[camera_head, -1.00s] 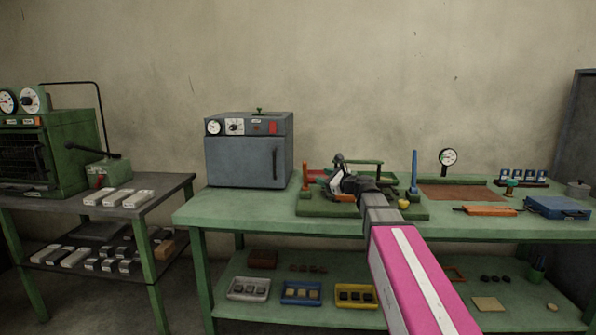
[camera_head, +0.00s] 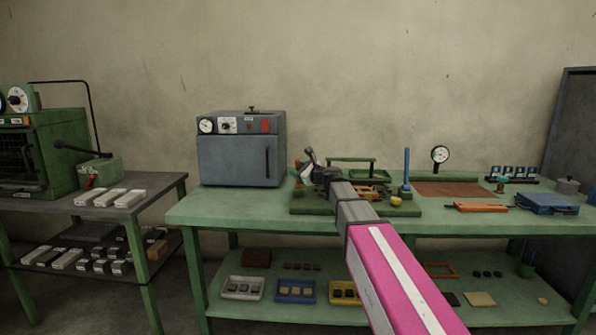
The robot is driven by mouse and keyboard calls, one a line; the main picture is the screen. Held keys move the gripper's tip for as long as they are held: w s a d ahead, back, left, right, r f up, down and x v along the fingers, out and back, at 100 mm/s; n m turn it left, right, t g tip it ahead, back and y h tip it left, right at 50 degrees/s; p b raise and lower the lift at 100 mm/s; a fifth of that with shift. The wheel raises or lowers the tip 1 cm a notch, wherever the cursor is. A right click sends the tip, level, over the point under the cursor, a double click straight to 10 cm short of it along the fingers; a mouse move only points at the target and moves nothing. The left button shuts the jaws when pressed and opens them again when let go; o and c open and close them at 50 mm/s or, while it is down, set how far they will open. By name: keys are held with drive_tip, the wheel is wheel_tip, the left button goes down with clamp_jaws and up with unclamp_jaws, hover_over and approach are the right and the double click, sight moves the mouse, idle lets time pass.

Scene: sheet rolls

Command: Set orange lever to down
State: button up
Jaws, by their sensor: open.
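On the green bench, a green-based fixture (camera_head: 325,209) carries several small parts, with a blue upright post (camera_head: 407,168) at its right end. A small orange-red upright piece (camera_head: 297,170) shows at the fixture's left end; it looks like the orange lever, but its exact position is too small to tell. My gripper (camera_head: 309,163) is open and hovers over the left part of the fixture, just right of the orange-red piece. My gripper and arm hide much of the fixture's middle. Whether the gripper touches the lever cannot be told.
A grey oven (camera_head: 238,160) stands left of the fixture. To the right are a dial gauge (camera_head: 440,155), an orange tool (camera_head: 478,207) and a blue case (camera_head: 547,204). Bare green bench top (camera_head: 240,210) lies in front of the oven.

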clamp_jaws()
drive_tip(key=shift+w+r+m+g+h, duration=0.25)
drive_tip(key=shift+w+r+m, duration=0.15)
drive_tip(key=shift+w, duration=0.25)
drive_tip(key=shift+w+r+m+g+h, duration=0.25)
drive_tip(key=shift+w+m, duration=0.15)
drive_tip(key=shift+w, duration=0.2)
drive_tip(key=w+m+g+h, duration=0.2)
drive_tip(key=w+m+g, duration=0.2)
drive_tip(key=w, duration=0.3)
drive_tip(key=shift+w+d+r+m+g, duration=0.25)
drive_tip(key=shift+w+m+g, duration=0.05)
drive_tip(key=shift+w+g, duration=0.1)
